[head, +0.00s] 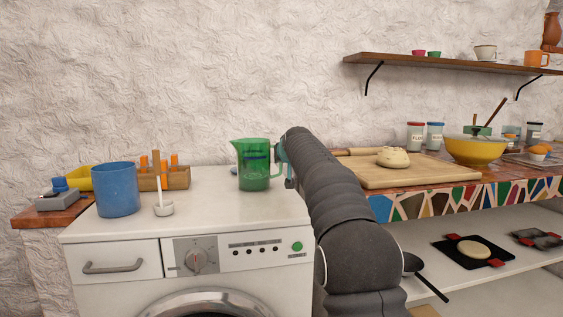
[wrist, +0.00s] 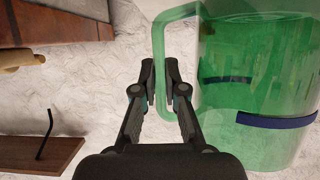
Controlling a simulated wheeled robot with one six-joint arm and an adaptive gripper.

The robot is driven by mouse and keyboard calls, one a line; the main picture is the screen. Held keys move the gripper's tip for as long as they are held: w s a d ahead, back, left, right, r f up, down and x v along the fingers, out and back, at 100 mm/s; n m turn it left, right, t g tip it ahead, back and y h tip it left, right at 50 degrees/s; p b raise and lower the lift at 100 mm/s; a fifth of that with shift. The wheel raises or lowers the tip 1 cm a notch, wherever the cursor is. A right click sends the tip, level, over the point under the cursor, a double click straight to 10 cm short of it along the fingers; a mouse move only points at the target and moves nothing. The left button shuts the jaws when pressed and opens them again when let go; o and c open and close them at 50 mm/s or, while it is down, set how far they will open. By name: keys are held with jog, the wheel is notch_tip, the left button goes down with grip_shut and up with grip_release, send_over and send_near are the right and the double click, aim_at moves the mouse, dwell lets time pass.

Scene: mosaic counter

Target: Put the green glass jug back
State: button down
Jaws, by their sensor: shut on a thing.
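The green glass jug (head: 255,172) is see-through, upright, with its spout to the left and its handle to the right. It is over the white top of the washing machine (head: 210,212); I cannot tell whether its base touches that top. My gripper (head: 282,165) comes in from the right and is shut on the jug's handle. In the wrist view, the fingers of my gripper (wrist: 160,75) close on the handle, and the jug's green body (wrist: 250,75) fills the right side. A dark blue band shows on the jug. My arm hides part of the counter behind.
A wooden board (head: 390,177) with dough lies right of my arm. A wall shelf (head: 450,63) is above. The machine top's front right is clear.

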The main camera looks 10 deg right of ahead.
dwell(0.3)
jog(key=c, duration=1.2)
grip_release()
jog(key=shift+f, duration=0.1)
jog(key=shift+c, duration=0.2)
jog(key=shift+r, duration=0.2)
jog(key=b+v, duration=0.2)
jog(key=v, duration=1)
jog(key=shift+s, duration=0.1)
